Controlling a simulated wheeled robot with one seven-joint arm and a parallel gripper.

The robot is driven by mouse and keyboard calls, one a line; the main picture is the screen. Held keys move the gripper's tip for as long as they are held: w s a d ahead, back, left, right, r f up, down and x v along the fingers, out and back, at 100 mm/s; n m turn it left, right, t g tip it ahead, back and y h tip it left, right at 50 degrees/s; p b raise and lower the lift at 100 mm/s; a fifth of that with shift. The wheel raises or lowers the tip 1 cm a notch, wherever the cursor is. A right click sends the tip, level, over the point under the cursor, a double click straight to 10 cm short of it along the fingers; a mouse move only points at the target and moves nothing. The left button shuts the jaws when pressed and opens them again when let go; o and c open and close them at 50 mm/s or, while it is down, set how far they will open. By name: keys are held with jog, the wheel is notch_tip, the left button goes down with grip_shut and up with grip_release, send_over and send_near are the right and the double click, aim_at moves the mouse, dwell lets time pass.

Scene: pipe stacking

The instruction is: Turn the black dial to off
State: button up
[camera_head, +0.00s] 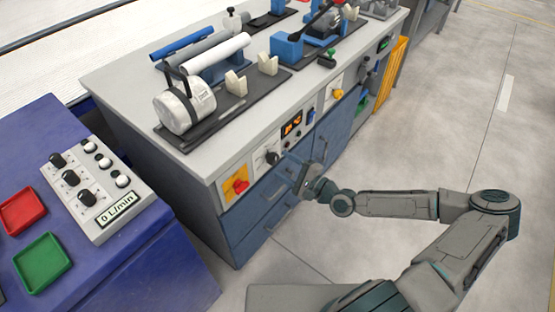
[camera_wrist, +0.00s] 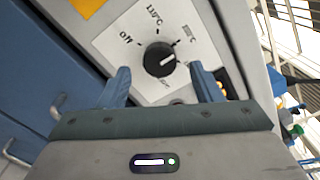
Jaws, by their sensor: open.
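The black dial (camera_wrist: 159,59) sits on a white plate (camera_wrist: 117,43) with temperature markings around it and "off" at its upper left. A pale mark on the dial points to the right, away from "off". In the head view the dial (camera_head: 272,158) is on the front of the grey and blue workbench. My gripper (camera_wrist: 160,69) is open, with one blue finger on each side of the dial. I cannot tell whether the fingers reach beside the knob or stop short of it. In the head view my gripper (camera_head: 303,178) is just right of the dial.
A red button on a yellow plate (camera_head: 239,185) is left of the dial. An orange display (camera_head: 292,125) is right of it. Blue drawers with handles (camera_head: 262,208) lie below. Pipes and holders stand on the bench top (camera_head: 116,80). The floor to the right is clear.

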aim_at(276, 161)
jog(key=shift+x, duration=1.75)
jog(key=shift+c, duration=0.3)
jog(key=c, duration=0.9)
jog(key=shift+f, duration=0.1)
